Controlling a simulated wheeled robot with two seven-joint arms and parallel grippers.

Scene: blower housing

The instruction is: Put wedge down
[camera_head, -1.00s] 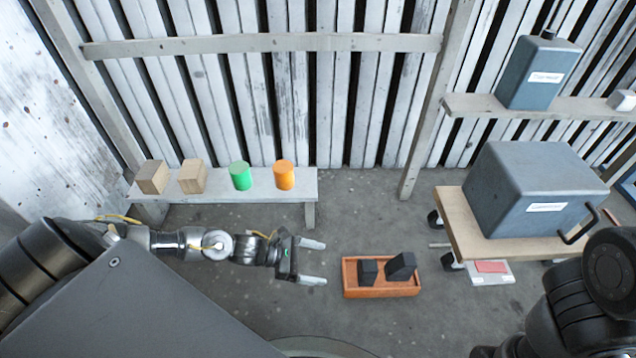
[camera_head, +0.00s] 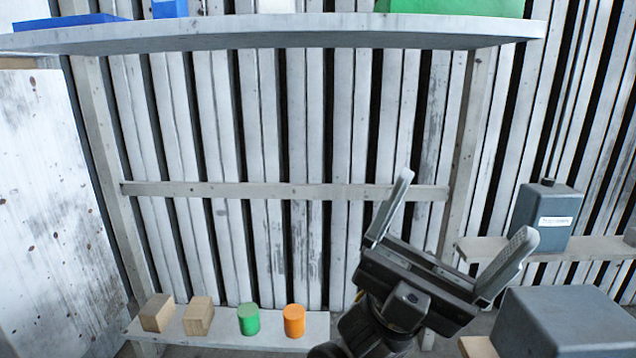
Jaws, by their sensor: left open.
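My left gripper (camera_head: 463,208) is raised in front of the slatted wall, its two fingers pointing up and spread wide apart. Nothing is between the fingers. No wedge can be made out in the view now. The orange tray with two black blocks, seen a second ago, is outside the picture. My right gripper is not in view.
A low bench (camera_head: 215,342) at lower left holds two wooden blocks (camera_head: 198,317), a green cylinder (camera_head: 248,319) and an orange cylinder (camera_head: 294,320). A high shelf (camera_head: 280,35) spans the top, bearing blue and green things. Grey containers (camera_head: 545,215) stand right.

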